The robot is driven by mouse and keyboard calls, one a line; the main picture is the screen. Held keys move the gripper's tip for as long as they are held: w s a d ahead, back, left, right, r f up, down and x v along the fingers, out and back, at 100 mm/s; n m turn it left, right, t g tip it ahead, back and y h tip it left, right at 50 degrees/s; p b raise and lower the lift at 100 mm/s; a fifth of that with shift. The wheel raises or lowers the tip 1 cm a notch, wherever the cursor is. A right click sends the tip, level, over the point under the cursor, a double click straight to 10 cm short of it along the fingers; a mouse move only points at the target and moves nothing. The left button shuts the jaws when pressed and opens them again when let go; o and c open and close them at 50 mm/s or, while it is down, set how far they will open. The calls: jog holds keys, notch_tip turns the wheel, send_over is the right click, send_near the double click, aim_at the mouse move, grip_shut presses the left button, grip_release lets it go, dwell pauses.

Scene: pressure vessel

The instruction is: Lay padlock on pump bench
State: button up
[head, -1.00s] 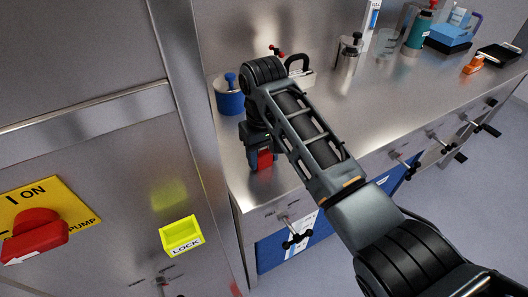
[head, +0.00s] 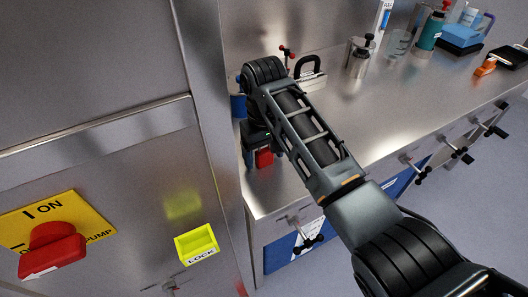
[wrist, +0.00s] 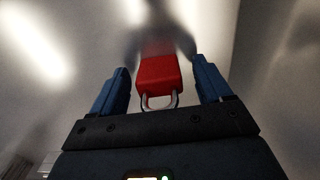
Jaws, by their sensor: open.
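The red padlock (head: 264,157) is on the near left part of the steel pump bench (head: 285,195), close to the grey upright. In the wrist view the padlock (wrist: 160,76) sits between my blue fingers, with a gap on each side. Its metal shackle points back toward my gripper's palm. My gripper (head: 261,146) is open around it and points down at the bench. The padlock's body meets its blurred reflection in the steel, so it appears to rest there. My arm hides part of the bench behind it.
A blue pot (head: 238,106) is partly hidden behind my arm. A block with a black handle (head: 308,72) and a steel canister (head: 358,57) stand farther back. A yellow lock box (head: 197,244) and red switch (head: 52,250) are on the left panel. The bench's middle is clear.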

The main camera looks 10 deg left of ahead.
jog(key=shift+r+b, duration=0.4)
jog(key=shift+r, duration=3.5)
jog(key=shift+d, duration=0.1)
